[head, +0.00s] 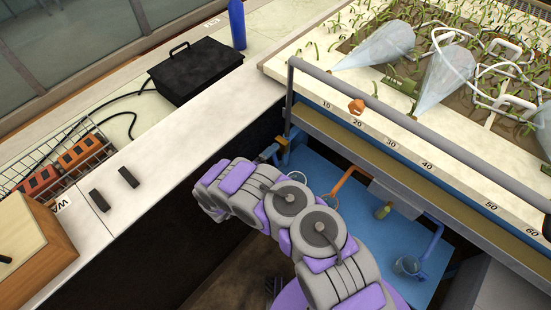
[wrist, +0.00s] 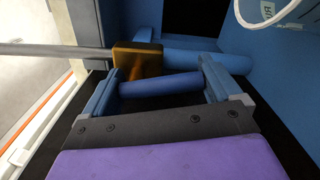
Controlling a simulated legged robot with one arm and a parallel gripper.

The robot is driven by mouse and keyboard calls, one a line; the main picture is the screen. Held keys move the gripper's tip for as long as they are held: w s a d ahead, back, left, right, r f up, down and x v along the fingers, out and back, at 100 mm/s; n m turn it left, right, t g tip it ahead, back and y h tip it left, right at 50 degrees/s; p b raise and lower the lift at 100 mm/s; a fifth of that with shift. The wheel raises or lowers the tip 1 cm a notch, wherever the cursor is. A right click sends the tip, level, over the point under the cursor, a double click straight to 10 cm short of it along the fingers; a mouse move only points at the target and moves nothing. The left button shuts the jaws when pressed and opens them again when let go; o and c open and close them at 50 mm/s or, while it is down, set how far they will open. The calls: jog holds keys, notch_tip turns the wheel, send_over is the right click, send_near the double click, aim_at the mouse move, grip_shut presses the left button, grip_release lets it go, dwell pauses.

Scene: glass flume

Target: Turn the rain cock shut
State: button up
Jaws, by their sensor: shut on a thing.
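The rain cock shows in the wrist view as a brass-coloured block (wrist: 138,61) on a grey pipe, with a dark blue bar-shaped handle (wrist: 160,85) just in front of it. My gripper (wrist: 160,76) has one finger at each end of this handle and is shut on it. In the head view, the brass cock body (head: 268,153) sits under the bench corner, near the foot of the grey rail. I cannot tell how far the cock is turned.
A grey rail (head: 430,135) with an orange clip (head: 356,106) runs along the planted bed (head: 300,65). Blue panels and pipes (head: 430,245) lie close below it. A black box (head: 195,70), blue bottle (head: 237,25) and wire basket (head: 60,160) stand on the left ledge.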

jog(key=shift+w+a+f+m+b, duration=0.1)
jog(key=shift+f+m+b, duration=0.1)
jog(key=shift+m+b, duration=0.45)
jog(key=shift+a+f+m+b, duration=0.1)
jog(key=shift+f+m+b, duration=0.15)
jog(key=shift+m, duration=0.6)
jog(key=o, duration=1.2)
jog(key=p+v, duration=0.2)
jog(key=v, duration=1.5)
jog(key=shift+a, duration=0.25)
jog(key=shift+c, duration=0.6)
